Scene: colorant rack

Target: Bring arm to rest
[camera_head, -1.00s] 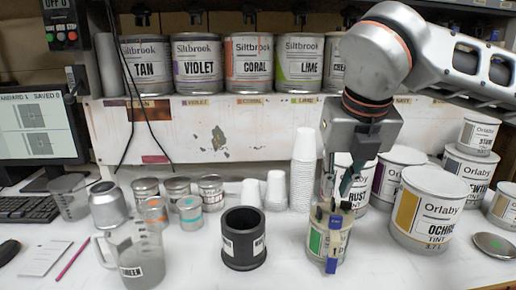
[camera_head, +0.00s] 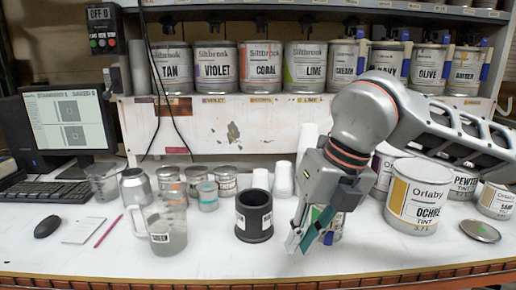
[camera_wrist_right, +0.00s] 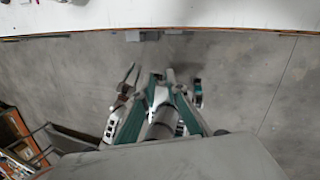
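My right arm reaches in from the right in the head view. Its gripper (camera_head: 299,245) points down and to the left over the front of the white worktop (camera_head: 100,258). The two fingers look a little apart with nothing between them; they also show in the right wrist view (camera_wrist_right: 162,78), pointing over grey floor. My left gripper is in neither view.
A black cup (camera_head: 254,217) and a clear jug (camera_head: 166,228) stand left of the gripper. A large Ochre tin (camera_head: 418,192) stands to its right, with a loose lid (camera_head: 480,231) beyond. Labelled tins line the shelf behind. The worktop's front strip is mostly clear.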

